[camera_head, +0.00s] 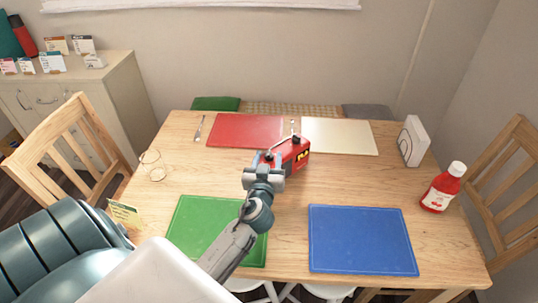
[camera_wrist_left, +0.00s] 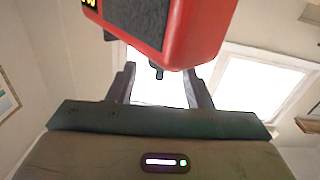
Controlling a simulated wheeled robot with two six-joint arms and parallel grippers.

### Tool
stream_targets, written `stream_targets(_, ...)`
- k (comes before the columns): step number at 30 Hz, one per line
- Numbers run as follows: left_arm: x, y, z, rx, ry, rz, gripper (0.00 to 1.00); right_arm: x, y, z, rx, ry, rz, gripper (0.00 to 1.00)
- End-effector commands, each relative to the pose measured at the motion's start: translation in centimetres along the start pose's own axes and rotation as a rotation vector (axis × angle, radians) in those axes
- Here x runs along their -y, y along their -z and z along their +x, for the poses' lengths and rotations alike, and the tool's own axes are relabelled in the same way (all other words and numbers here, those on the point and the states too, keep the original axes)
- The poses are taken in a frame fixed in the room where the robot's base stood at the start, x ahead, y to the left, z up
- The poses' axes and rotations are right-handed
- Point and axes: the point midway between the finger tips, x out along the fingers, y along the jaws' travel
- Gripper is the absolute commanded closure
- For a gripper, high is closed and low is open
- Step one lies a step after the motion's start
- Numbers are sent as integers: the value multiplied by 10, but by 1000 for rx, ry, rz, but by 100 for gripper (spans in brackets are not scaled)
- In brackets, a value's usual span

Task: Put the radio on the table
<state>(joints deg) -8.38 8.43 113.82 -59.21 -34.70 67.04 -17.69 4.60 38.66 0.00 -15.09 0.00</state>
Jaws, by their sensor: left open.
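The red and black radio (camera_head: 291,154) with yellow lettering is over the middle of the wooden table (camera_head: 338,187), near the front edge of the red mat (camera_head: 245,131). Its top carries dark knobs and a short light upright part. My left gripper (camera_head: 268,163) is at the radio's near left side with its jaws open. In the left wrist view the radio (camera_wrist_left: 185,35) fills the top, just beyond the two spread fingers (camera_wrist_left: 158,85). The radio's underside is hidden, so I cannot tell whether it rests on the table.
A green mat (camera_head: 190,225) lies partly under my left arm, with a blue mat (camera_head: 360,240) to its right. A cream mat (camera_head: 340,136), a white holder (camera_head: 413,142) and a red bottle (camera_head: 442,187) are farther right. Glasses (camera_head: 152,167) lie left. Chairs flank the table.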

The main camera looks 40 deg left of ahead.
Motion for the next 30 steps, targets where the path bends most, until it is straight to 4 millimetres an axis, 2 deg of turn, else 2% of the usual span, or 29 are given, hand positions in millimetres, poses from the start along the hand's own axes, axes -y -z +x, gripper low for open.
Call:
stream_targets(1, 0, -5, -13, 2, 0, -3, 54, 0, -2, 7, 3, -1, 0, 100)
stream_targets(4, 0, -5, -37, 3, 1, -4, 54, -2, 15, 7, -8, -3, -3, 100)
stream_targets(12, 0, -3, -80, 2, 1, -2, 54, 0, 54, -4, -18, -2, -6, 100)
stream_targets(19, 0, -1, -94, 0, 1, -2, 54, 1, 67, -10, -21, -2, -6, 100)
stream_targets(30, 0, 0, -94, 0, 1, 0, 54, 1, 68, -11, -20, -1, -6, 100)
